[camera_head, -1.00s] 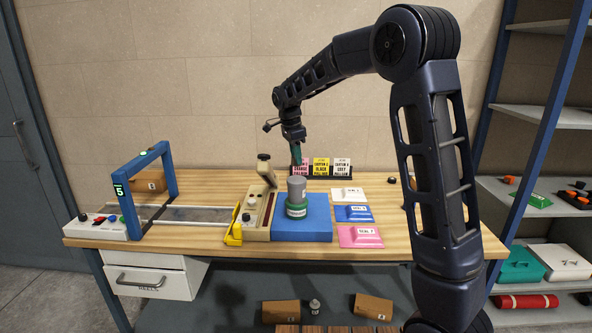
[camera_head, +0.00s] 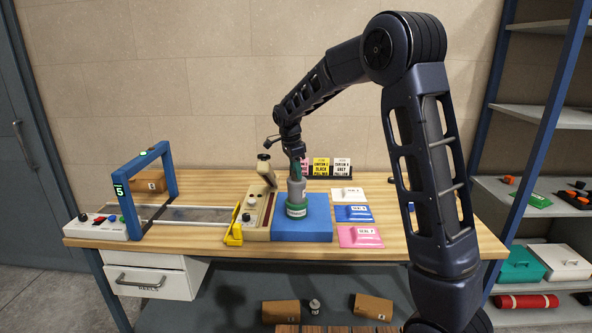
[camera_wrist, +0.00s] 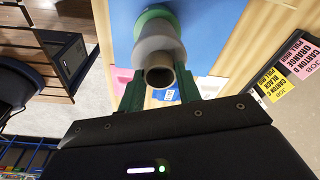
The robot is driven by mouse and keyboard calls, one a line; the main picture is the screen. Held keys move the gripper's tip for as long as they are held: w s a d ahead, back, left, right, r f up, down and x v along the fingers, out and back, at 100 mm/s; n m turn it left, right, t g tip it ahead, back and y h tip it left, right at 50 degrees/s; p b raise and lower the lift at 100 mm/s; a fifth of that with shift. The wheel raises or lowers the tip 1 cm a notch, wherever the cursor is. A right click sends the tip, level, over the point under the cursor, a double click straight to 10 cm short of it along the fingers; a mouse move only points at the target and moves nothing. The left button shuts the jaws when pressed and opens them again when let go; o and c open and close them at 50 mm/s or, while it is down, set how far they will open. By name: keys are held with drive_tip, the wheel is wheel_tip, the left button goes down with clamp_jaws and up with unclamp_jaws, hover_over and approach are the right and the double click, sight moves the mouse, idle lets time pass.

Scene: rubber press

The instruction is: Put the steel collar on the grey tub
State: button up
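A grey cylindrical stack with a green band (camera_head: 297,210) stands upright on the blue block on the bench. In the wrist view, a dark steel collar (camera_wrist: 160,72) with an open bore shows at the end of the stack nearest the camera. A wider pale grey body (camera_wrist: 155,40) and a green round part lie beyond it. I cannot tell for sure which part is the grey tub. My gripper (camera_head: 297,178) is directly above the stack. In the wrist view its green fingers (camera_wrist: 160,92) are open on either side of the collar, with gaps between.
The blue block (camera_head: 305,235) has a cream lever fixture (camera_head: 258,212) and a yellow bracket (camera_head: 235,235) to its left. White, blue and pink pads (camera_head: 360,237) lie to its right. Job cards (camera_head: 330,167) stand behind. A blue frame (camera_head: 170,180) stands at the left.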

drive_tip(key=o, duration=0.3)
drive_tip(key=shift+o, duration=0.2)
drive_tip(key=shift+r, duration=0.1)
wheel_tip(320, 180, up, 12)
drive_tip(key=a, duration=0.2)
drive_tip(key=s+d+r+n+y, duration=0.1)
drive_tip(key=s+d+r, duration=0.15)
drive_tip(key=d, duration=0.35)
drive_tip(key=s+d+r+n, duration=0.1)
drive_tip(key=s+d+n, duration=0.15)
drive_tip(key=d, duration=0.35)
drive_tip(key=s+d+n+t, duration=0.1)
drive_tip(key=s+d+n, duration=0.2)
drive_tip(key=s+d, duration=0.65)
drive_tip(key=s+d+f+n+t, duration=0.1)
drive_tip(key=s+d+f+n, duration=0.2)
drive_tip(key=s+d, duration=0.3)
drive_tip(key=s+d+f+n+t, duration=0.2)
drive_tip(key=s+d+f+n, duration=0.2)
drive_tip(key=s, duration=0.8)
drive_tip(key=shift+s+d+f+y, duration=0.3)
drive_tip(key=shift+d+f, duration=0.15)
drive_tip(key=shift+d, duration=0.7)
